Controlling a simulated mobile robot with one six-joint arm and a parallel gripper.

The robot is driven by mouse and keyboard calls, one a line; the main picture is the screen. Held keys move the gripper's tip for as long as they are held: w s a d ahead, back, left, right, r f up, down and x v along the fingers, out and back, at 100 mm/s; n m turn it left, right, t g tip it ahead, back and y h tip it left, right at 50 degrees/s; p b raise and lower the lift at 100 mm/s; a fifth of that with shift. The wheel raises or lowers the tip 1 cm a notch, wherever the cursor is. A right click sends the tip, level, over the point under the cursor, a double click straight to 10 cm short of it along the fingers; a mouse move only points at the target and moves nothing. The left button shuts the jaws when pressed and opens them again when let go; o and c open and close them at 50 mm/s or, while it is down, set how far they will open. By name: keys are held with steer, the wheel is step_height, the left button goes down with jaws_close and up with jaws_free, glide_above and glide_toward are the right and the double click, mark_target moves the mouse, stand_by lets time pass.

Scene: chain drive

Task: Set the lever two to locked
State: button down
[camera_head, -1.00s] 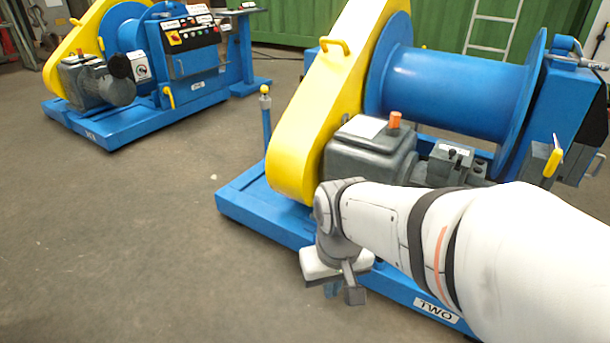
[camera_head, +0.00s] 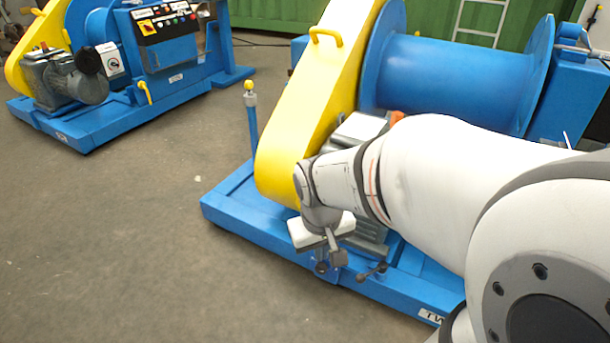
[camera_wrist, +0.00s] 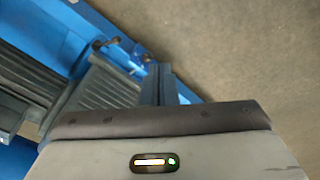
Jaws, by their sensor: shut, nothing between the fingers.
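Machine two, with its blue base (camera_head: 240,215) and the label "TWO" (camera_head: 431,316) cut by my arm, stands in the middle and right of the head view. A small dark lever with round knobs (camera_head: 372,271) sits low at the base's front edge; I cannot tell if it is lever two. Knobs also show in the wrist view (camera_wrist: 98,44). The yellow-handled lever seen earlier at machine two's right is hidden behind my arm. My gripper (camera_head: 337,258) is shut and empty, low over the front edge, left of the dark lever. Its fingers also show in the wrist view (camera_wrist: 160,85).
A yellow chain guard (camera_head: 310,120) and blue drum (camera_head: 455,80) rise behind my gripper. A post with a yellow knob (camera_head: 250,110) stands at the base's left. Another blue machine (camera_head: 110,70) is at upper left. The floor (camera_head: 130,240) between is clear.

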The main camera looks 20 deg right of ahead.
steer(key=w+d+f+h+p, duration=0.1)
steer(key=w+d+f+p, duration=0.1)
steer(key=w+d, duration=0.5)
steer(key=n+t+p, duration=0.2)
steer(key=n+p, duration=0.1)
glide_above(372, 272)
steer(key=s, duration=0.4)
step_height(372, 272, down, 10)
steer(key=f, duration=0.1)
steer(key=s+d+f+t+y+p, duration=0.1)
steer(key=s+d+f+t+p, duration=0.15)
steer(key=d+f, duration=0.4)
steer(key=s+a+f+n+t+y+p, duration=0.1)
steer(key=s+a+f+t+y+p, duration=0.25)
steer(key=s+f, duration=0.6)
steer(key=w+a+f+g+b, duration=0.1)
steer(key=w+a+f+b, duration=0.4)
steer(key=w+f, duration=0.4)
steer(key=shift+w+a+y, duration=0.4)
steer(key=shift+w+y, duration=0.05)
steer(key=shift+w, duration=0.75)
